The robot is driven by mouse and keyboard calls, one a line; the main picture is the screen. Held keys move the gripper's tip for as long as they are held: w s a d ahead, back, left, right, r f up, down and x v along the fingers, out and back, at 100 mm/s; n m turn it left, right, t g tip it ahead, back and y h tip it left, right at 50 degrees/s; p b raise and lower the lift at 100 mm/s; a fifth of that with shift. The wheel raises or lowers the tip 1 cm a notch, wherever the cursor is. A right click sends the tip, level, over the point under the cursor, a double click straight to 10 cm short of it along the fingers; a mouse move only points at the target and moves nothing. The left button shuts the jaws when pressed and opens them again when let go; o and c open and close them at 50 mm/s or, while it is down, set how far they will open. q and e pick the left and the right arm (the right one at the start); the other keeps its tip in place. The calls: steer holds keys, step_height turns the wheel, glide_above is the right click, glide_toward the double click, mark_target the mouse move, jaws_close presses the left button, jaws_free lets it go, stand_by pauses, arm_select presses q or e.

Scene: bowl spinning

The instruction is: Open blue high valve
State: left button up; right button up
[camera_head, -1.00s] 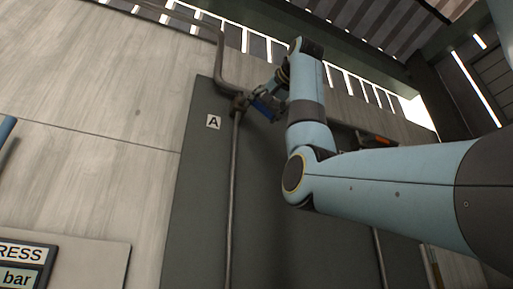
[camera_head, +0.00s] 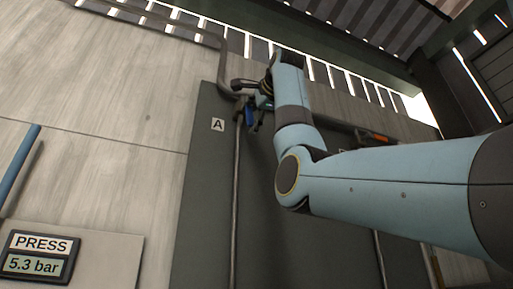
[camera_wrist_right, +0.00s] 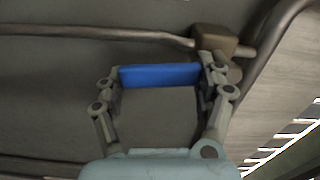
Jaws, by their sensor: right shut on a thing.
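The blue high valve's handle (camera_head: 250,115) is on the pipe near the top left corner of the dark panel, beside the "A" label. It points nearly straight down along the vertical pipe. My right gripper (camera_head: 256,106) is at the handle, partly hidden behind my own arm. In the right wrist view the blue handle (camera_wrist_right: 160,75) lies across between the two fingers of my right gripper (camera_wrist_right: 161,82), which are shut on its two ends. The brownish valve body (camera_wrist_right: 213,41) is just beyond the right finger. My left gripper is not in view.
An orange handle (camera_head: 378,139) is on the panel to the right, near my right arm. A pressure display (camera_head: 38,256) at lower left reads 5.3 bar. A blue bar (camera_head: 19,166) stands at the left edge. The dark panel (camera_head: 205,200) is clear left of the vertical pipe (camera_head: 235,200).

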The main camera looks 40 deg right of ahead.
steer(key=shift+w+a+f+m, duration=0.15)
steer(key=shift+a+f+m, duration=0.2)
steer(key=shift+m, duration=0.25)
steer(key=shift+a, duration=0.1)
steer(key=o, duration=1.7)
steer(key=shift+r+m, duration=0.1)
steer(key=shift+m, duration=0.2)
steer(key=shift+r, duration=0.1)
steer(key=v, duration=1.2)
